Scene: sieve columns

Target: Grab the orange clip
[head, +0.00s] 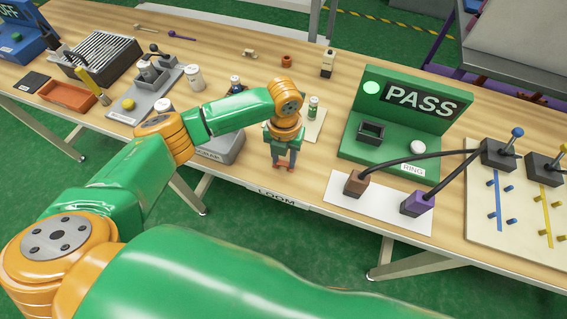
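I cannot pick out an orange clip for certain. A small orange-brown round piece (286,61) stands at the back middle of the table, too small to identify. My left gripper (284,166) points down at the table's front edge, above the LOOM label. Reddish-orange shows at its fingertips, but I cannot tell whether that is the fingers themselves or something between them. The gripper is well in front of the round piece and apart from it. My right gripper is not in view.
A green PASS stand (398,150) is right of my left gripper. A white card (378,212) with cabled plugs and a peg board (475,225) lie further right. A grey fixture (222,150), small bottles and an orange tray (66,95) are left. The back middle is fairly clear.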

